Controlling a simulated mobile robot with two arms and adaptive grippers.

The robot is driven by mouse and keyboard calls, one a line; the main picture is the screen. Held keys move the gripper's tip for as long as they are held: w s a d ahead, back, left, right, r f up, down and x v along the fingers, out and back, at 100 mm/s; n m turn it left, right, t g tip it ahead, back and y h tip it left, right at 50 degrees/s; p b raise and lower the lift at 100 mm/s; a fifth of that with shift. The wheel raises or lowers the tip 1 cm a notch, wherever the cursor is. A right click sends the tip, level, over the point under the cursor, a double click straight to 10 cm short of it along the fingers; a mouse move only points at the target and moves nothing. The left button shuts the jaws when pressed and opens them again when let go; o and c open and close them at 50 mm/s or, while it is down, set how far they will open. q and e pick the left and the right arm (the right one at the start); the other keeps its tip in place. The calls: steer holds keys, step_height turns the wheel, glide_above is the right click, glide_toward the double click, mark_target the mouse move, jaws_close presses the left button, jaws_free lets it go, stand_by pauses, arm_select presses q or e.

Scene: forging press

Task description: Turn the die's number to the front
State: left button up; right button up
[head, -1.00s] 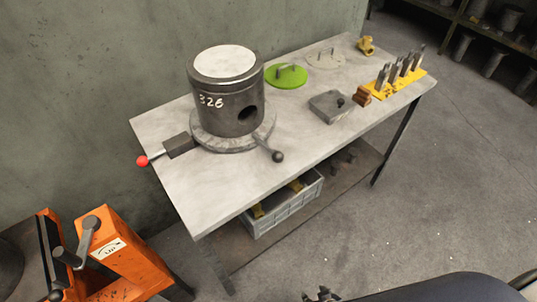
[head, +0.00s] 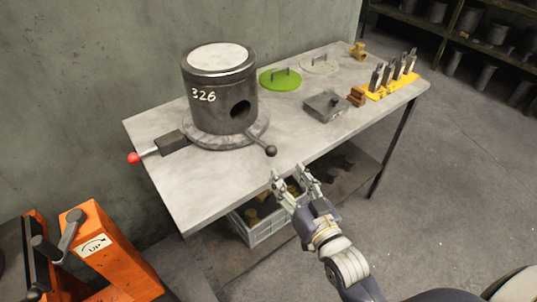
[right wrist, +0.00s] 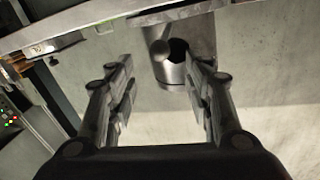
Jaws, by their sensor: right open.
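The die (head: 215,105) is a dark, upright cylinder with a pale top. It stands on a round turntable (head: 190,137) at the left of the table. Its white number 326 faces front-left, and a dark hole is to the right of it. A handle with a black knob (head: 270,151) sticks out from the turntable at front right. My right gripper (head: 294,176) is open and empty, off the table's front edge, below and right of the knob and apart from it. Its spread fingers (right wrist: 160,95) show in the right wrist view. My left gripper is out of view.
A lever with a red knob (head: 134,158) is left of the turntable. A grey crate (head: 262,232) is underneath. An orange stand (head: 105,250) is at lower left.

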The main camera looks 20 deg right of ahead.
mark_target(274, 155)
steer(key=w, duration=0.3)
steer(key=w+a+p, duration=0.1)
steer(key=w, duration=0.6)
steer(key=shift+w+a, duration=0.2)
steer(key=shift+w, duration=0.15)
steer(key=shift+c, duration=0.2)
jaws_close()
